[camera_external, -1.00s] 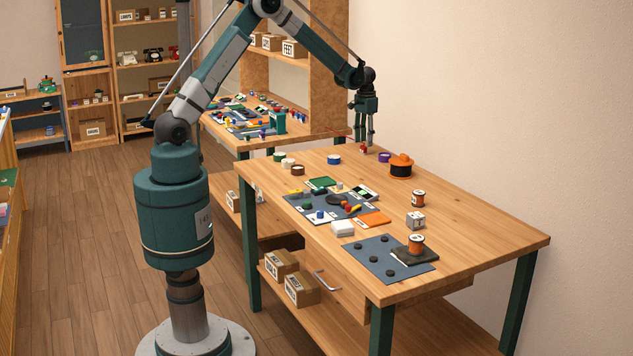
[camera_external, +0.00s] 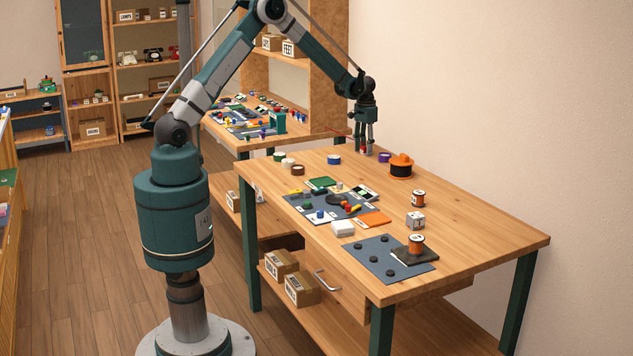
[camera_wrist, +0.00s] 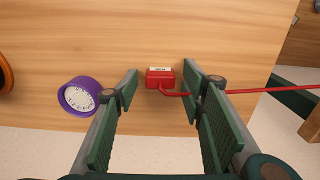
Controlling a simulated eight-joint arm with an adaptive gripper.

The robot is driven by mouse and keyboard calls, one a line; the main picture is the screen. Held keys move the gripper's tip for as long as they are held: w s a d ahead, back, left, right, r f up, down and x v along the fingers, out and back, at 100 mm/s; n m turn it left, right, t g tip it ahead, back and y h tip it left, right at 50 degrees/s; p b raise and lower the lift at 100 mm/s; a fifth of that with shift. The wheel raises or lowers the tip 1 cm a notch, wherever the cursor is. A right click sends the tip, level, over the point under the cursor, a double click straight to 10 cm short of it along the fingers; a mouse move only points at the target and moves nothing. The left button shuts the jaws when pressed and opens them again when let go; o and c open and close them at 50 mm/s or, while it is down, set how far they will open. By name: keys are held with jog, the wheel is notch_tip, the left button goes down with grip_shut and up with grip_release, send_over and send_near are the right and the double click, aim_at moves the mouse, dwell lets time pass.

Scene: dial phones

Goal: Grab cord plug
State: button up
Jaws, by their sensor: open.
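The cord plug (camera_wrist: 159,78) is a small red block with a pale label on top, lying on the wooden table. A thin red cord (camera_wrist: 250,91) runs from it to the right, passing by the right finger in the wrist view. In the external view the plug (camera_external: 363,150) shows as a small red spot at the table's far end. My gripper (camera_wrist: 160,85) is open, with green pads on either side of the plug in the picture. In the external view my gripper (camera_external: 365,147) points down over the plug. I cannot tell whether the fingertips touch the table.
A purple round dial (camera_wrist: 78,95) lies close to the left finger. The table's edge and the wall are close by. Mats with small parts (camera_external: 375,256) lie further towards the front.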

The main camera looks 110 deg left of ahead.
jog(key=c, duration=1)
jog(key=shift+o, duration=0.2)
jog(key=shift+r+p, duration=0.65)
jog(key=shift+r, duration=4.35)
